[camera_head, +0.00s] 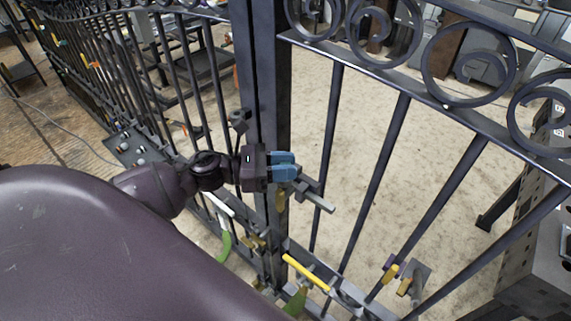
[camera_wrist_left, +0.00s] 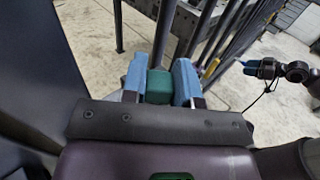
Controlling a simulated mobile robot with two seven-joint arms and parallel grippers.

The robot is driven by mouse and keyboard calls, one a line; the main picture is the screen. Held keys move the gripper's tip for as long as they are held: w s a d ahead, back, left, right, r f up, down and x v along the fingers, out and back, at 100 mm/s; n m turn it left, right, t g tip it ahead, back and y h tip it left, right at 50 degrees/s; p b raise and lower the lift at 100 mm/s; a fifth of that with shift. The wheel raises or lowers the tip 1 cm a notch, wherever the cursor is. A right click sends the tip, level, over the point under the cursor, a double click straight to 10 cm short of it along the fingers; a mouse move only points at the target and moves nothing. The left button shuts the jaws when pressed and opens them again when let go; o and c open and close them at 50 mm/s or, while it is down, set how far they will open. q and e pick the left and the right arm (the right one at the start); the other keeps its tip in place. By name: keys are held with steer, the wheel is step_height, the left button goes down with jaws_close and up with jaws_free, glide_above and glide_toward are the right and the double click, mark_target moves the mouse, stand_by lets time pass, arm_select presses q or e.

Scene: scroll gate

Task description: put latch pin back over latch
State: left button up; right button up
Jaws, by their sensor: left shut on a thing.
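The rest of the pin is hidden. A grey metal latch bar (camera_head: 318,201) sticks out just below the fingertips; whether the pin touches it I cannot tell. My right gripper (camera_wrist_left: 248,67) shows only small, with a blue tip, at the right of the left wrist view.
The black gate post (camera_head: 262,90) stands upright beside my left gripper. The scrollwork gate (camera_head: 385,130) fills the right side. Yellow (camera_head: 305,272) and green (camera_head: 226,245) handles sit lower on the bars. Pale floor lies open behind the gate.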

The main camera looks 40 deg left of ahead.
arm_select(q)
steer(key=o, duration=1.1)
steer(key=shift+c, duration=0.2)
steer(key=shift+s+a, duration=0.1)
steer(key=shift+s+a+f, duration=0.1)
steer(key=shift+s+a, duration=0.05)
steer(key=shift+a, duration=0.05)
steer(key=b+v, duration=0.1)
steer(key=v, duration=0.9)
steer(key=shift+b, duration=0.3)
steer(key=shift+s, duration=0.1)
